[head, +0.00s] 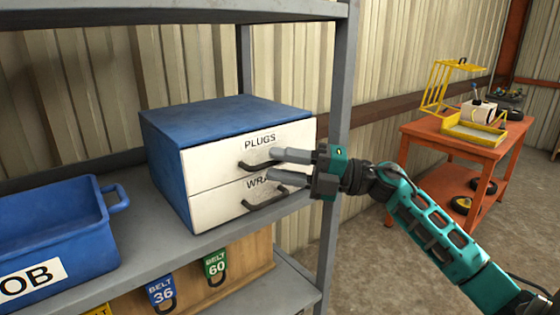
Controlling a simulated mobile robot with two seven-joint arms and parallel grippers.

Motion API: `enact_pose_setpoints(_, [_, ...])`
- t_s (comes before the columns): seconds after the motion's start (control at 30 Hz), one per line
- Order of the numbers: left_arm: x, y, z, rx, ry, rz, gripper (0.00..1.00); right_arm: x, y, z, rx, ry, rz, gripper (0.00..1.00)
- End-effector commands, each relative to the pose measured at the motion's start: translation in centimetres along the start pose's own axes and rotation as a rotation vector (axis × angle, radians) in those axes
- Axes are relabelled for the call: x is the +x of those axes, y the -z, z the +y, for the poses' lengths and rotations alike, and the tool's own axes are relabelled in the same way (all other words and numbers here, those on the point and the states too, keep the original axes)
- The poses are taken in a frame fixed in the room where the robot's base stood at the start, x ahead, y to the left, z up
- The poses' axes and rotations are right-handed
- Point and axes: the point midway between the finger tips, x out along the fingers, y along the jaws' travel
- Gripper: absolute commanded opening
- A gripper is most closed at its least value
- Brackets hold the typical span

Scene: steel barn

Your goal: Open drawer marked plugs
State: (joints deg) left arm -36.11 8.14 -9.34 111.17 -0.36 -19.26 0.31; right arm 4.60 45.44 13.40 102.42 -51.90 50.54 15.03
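A blue cabinet (225,118) with two white drawer fronts stands on the grey shelf. The upper drawer (215,163) is marked "PLUGS" and is shut flush. Its dark bar handle (254,166) is partly hidden by my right gripper. The lower drawer (212,207), its label partly covered and starting "WRA", is also shut. My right gripper (270,165) is open, with one finger above and one below the right part of the upper handle. I cannot tell whether the fingers touch the handle. My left gripper is not in view.
A blue bin (62,235) with a side handle stands left of the cabinet. A grey shelf post (338,130) rises just right of it, behind my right gripper. Belt tags (161,292) hang below the shelf. An orange cart (455,137) stands at the right.

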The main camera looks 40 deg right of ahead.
Motion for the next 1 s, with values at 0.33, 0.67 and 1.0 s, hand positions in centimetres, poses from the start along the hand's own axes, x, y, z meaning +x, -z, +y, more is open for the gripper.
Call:
enact_pose_setpoints(0.33, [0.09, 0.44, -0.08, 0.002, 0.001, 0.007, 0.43, 0.77, 0.00, -0.04, 0.000, 0.000, 0.000, 0.38])
enact_pose_setpoints(0.67, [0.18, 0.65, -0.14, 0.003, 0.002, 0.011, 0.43, 0.74, 0.00, -0.04, 0.000, 0.000, 0.000, 0.11])
enact_pose_setpoints(1.0, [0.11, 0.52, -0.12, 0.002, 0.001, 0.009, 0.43, 0.74, 0.00, -0.04, 0.000, 0.000, 0.000, 0.00])
